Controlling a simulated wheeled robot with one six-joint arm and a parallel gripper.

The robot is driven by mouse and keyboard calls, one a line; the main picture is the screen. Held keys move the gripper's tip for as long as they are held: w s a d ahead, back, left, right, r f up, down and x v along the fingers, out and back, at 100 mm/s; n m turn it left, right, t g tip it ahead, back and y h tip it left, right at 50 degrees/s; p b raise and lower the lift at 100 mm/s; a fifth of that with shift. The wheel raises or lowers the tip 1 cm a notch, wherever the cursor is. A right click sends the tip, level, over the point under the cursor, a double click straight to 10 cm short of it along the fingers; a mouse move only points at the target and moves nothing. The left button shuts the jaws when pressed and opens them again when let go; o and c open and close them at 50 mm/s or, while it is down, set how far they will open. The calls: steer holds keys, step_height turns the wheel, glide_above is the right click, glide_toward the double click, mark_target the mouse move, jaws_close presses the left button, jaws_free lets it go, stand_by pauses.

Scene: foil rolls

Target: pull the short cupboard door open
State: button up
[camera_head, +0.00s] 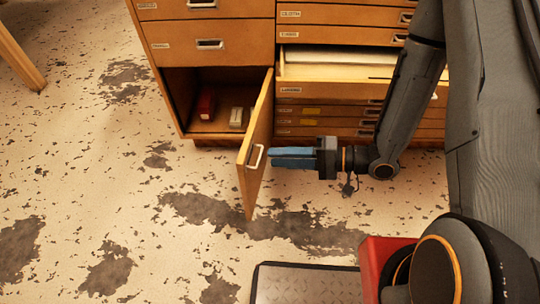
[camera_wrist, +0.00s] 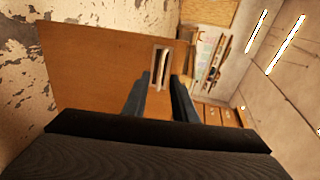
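The short cupboard door (camera_head: 257,125) is wooden and stands swung wide out from the cabinet's lower left compartment (camera_head: 178,98). Its pale metal handle (camera_head: 254,157) is on the face turned to my gripper. My gripper (camera_head: 276,156) is to the right of the door, with its blue fingers pointing at the handle. In the wrist view the door (camera_wrist: 95,75) fills the left and middle. The two fingers are apart, and the handle (camera_wrist: 161,66) shows just beyond the gap between their tips (camera_wrist: 160,84). I cannot tell whether a fingertip touches it.
A red box (camera_head: 205,105) and a pale box (camera_head: 237,117) stand inside the open compartment. At right, one cabinet drawer (camera_head: 335,90) is pulled out above several shut ones. A wooden leg (camera_head: 22,62) stands at far left.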

steer(key=shift+p+v, duration=0.3)
steer(key=shift+v, duration=1.6)
steer(key=shift+w, duration=0.1)
